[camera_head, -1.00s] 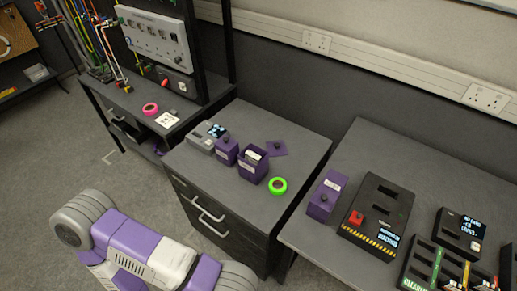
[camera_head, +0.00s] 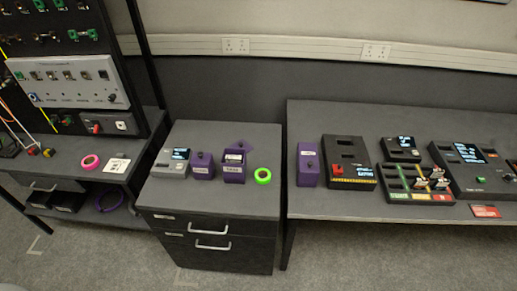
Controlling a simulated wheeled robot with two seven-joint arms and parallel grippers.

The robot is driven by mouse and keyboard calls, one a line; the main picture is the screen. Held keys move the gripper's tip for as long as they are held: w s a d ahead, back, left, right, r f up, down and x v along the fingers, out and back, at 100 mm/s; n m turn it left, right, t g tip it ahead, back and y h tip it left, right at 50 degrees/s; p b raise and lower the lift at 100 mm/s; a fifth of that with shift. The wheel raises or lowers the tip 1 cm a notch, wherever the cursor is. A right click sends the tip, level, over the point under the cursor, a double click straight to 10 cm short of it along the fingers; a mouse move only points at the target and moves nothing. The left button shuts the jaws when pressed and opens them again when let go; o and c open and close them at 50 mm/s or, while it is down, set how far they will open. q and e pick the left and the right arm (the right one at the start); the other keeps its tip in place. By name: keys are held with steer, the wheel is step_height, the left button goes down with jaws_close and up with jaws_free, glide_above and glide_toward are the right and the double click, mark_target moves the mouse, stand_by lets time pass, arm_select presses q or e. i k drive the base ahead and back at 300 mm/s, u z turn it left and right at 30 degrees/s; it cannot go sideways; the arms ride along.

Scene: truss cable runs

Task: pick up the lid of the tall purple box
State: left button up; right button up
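Several purple boxes are in view. An open purple box (camera_head: 233,175) with a pale label stands on the drawer cabinet, with something light inside. A flat purple lid (camera_head: 238,147) with a dark knob lies right behind it, partly hidden by the box. A smaller purple box (camera_head: 202,171) with a dark knob on top stands to its left, closed. Another purple box (camera_head: 307,173) with a label and a knob is at the left end of the right table. I cannot tell for sure which is the tall one. Neither gripper shows.
A green tape ring (camera_head: 263,175) lies right of the open box. A grey device with a screen (camera_head: 172,163) is at the cabinet's left. A gap separates the cabinet (camera_head: 165,200) from the right table (camera_head: 420,211), which holds black devices. The cabinet's front top is clear.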

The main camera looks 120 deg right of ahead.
mark_target(241, 144)
steer(key=z, duration=2.05)
